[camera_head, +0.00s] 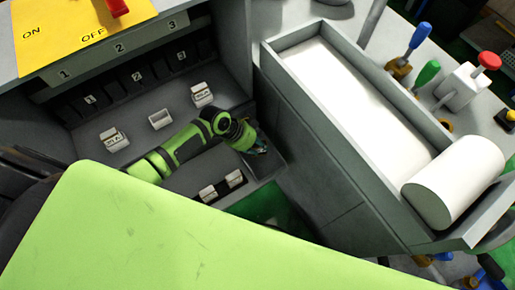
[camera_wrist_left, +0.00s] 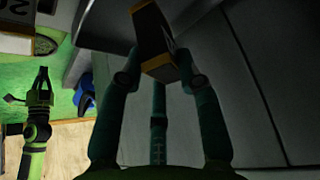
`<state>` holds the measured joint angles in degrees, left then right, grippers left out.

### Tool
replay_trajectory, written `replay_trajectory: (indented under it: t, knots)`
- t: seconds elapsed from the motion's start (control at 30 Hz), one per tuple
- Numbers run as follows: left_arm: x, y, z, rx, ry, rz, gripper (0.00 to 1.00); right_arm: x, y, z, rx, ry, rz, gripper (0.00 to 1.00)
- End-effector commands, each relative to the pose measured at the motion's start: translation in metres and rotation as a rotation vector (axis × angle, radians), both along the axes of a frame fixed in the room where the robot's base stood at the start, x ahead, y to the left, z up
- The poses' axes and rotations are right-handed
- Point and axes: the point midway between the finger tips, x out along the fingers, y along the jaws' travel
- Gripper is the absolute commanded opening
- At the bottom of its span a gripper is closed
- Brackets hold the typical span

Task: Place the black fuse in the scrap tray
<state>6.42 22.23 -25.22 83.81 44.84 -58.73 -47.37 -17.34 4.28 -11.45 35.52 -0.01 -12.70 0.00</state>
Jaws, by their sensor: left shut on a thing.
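My left gripper (camera_head: 259,149) reaches over the right end of the grey fuse cabinet shelf. In the left wrist view its fingers (camera_wrist_left: 158,78) are shut on the black fuse (camera_wrist_left: 152,32), a dark block with orange-gold ends, held tilted. In the head view the fuse is too small and covered to make out. A grey ledge lies under and beside the gripper; I cannot tell whether it is the scrap tray. My right gripper (camera_wrist_left: 40,82) shows small in the left wrist view with its fingers apart and nothing visible between them.
A long grey trough (camera_head: 350,130) with a white roll (camera_head: 453,182) is at right. My lime-green arm part covers the lower left.

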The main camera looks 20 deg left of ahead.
Motion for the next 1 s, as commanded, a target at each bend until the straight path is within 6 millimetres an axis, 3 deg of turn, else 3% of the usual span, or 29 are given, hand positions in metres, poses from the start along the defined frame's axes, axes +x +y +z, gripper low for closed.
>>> replay_trajectory:
  t: [0.17,0.57,0.6,0.67,1.0]
  knots:
    - [0.000,-0.001,-0.025,0.000,0.001,0.002,0.00,0.000,-0.001,-0.006,-0.001,0.001,0.000,0.00]
    - [0.000,-0.001,-0.031,0.000,0.000,0.000,0.00,0.000,-0.005,-0.009,-0.006,-0.001,0.001,0.00]
    - [0.000,0.000,-0.032,0.001,0.000,0.000,0.38,0.001,-0.005,-0.009,-0.006,-0.002,0.002,0.00]
    - [0.000,0.000,-0.031,0.001,0.000,0.000,0.58,0.001,-0.005,-0.008,-0.006,-0.002,0.002,0.00]
    - [-0.001,-0.001,-0.029,0.001,0.001,0.001,0.58,0.003,-0.005,-0.007,-0.005,-0.005,0.003,0.00]
